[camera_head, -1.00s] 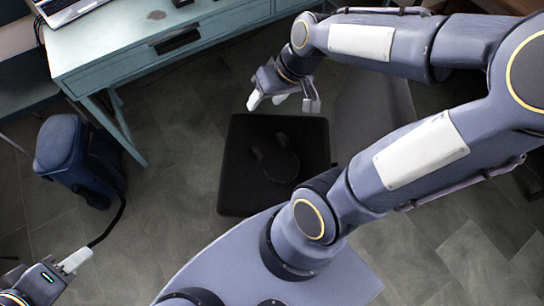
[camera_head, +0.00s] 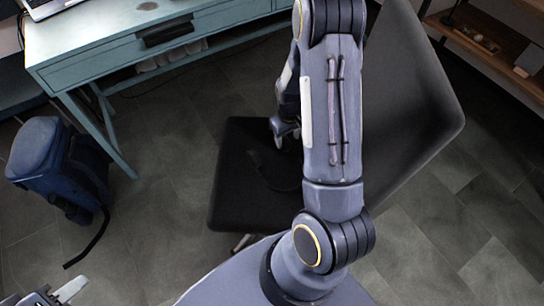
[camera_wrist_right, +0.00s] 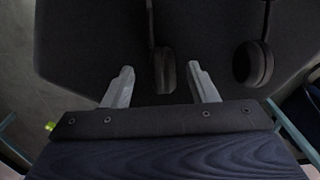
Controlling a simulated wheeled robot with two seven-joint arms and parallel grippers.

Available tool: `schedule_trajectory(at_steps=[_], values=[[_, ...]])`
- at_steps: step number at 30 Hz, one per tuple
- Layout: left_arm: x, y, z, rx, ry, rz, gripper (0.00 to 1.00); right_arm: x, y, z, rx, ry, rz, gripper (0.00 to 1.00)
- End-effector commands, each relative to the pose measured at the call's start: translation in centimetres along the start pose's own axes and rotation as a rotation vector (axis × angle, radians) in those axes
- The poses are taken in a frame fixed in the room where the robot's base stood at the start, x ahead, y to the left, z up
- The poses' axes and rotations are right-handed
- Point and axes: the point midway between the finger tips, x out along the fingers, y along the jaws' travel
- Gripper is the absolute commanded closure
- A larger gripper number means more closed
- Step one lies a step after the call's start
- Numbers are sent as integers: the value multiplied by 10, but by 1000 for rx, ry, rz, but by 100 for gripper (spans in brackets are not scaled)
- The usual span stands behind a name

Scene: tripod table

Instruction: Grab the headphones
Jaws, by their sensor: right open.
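The black headphones (camera_head: 262,178) lie on the black chair seat (camera_head: 228,205), dark on dark and partly hidden by my right arm in the head view. In the right wrist view one ear cup (camera_wrist_right: 164,72) lies between the fingers of my open right gripper (camera_wrist_right: 160,80), with no clear contact. The other ear cup (camera_wrist_right: 254,64) is to the right, outside the fingers. In the head view the right gripper (camera_head: 284,130) is low over the seat, mostly behind its arm. My left gripper (camera_head: 68,291) is in the bottom left corner, away from the chair; its opening is unclear.
The chair backrest (camera_head: 410,100) rises right of my right arm. A teal desk (camera_head: 95,60) with a laptop (camera_head: 48,6) stands at upper left. A blue backpack (camera_head: 50,160) sits on the floor at left. A wooden shelf (camera_head: 490,55) is at upper right. Floor between backpack and chair is clear.

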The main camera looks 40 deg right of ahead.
Motion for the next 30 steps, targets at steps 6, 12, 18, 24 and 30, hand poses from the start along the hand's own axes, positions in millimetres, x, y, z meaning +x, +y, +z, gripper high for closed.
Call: schedule_trajectory(at_steps=[6, 12, 18, 24, 30], values=[[11, -5, 6, 0, 0, 0, 64, 32, -2, 4, 1, -3, -2, 47], [15, -7, 8, 0, 0, 0, 64, 49, -2, 3, 0, 1, -1, 47], [14, -6, 7, 0, 0, 0, 64, 48, -2, 3, 0, 2, -1, 50], [14, -6, 7, 0, 0, 0, 64, 48, -2, 3, 1, 1, -1, 76], [14, -6, 7, 0, 0, 0, 64, 48, -2, 3, 1, 1, -1, 100]])
